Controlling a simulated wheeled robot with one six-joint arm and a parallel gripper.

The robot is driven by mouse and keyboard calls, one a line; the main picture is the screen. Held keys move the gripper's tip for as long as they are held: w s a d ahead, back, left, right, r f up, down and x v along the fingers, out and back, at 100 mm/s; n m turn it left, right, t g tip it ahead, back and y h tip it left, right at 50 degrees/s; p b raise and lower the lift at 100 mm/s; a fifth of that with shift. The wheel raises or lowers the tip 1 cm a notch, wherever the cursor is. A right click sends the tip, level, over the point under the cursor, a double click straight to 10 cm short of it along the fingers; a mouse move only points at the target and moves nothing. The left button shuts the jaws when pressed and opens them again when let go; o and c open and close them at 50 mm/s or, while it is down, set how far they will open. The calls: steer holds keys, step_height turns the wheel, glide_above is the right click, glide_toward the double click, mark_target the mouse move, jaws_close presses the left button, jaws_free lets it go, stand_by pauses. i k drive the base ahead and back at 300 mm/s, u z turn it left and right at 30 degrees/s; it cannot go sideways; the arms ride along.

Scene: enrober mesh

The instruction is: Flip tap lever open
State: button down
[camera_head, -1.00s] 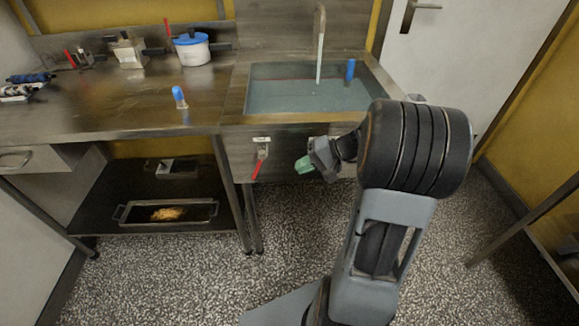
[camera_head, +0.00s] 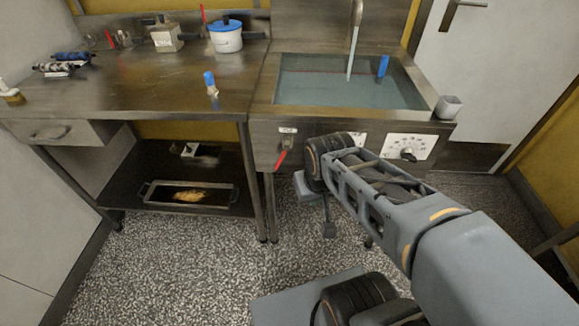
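The tap lever (camera_head: 282,157) has a red handle and hangs from a small valve under a white label on the front of the sink unit (camera_head: 262,150). It slants down and to the left. My arm (camera_head: 375,185) reaches in from the lower right, and its dark joint (camera_head: 325,160) is just right of the lever in the picture. I cannot tell whether anything touches the lever.
The sink basin (camera_head: 433,97) holds water under a spout (camera_head: 354,45), with a blue object (camera_head: 383,66) at its back. A control panel with a dark knob (camera_head: 408,155) is at right. A steel table (camera_head: 130,85) stands left, with a tray (camera_head: 150,207) on its lower shelf.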

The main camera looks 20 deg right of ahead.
mark_target(287, 144)
steer(key=z, duration=1.7)
steer(key=k, duration=0.9)
steer(key=u, duration=1.45)
steer(key=i, duration=0.5)
steer(key=z, duration=0.05)
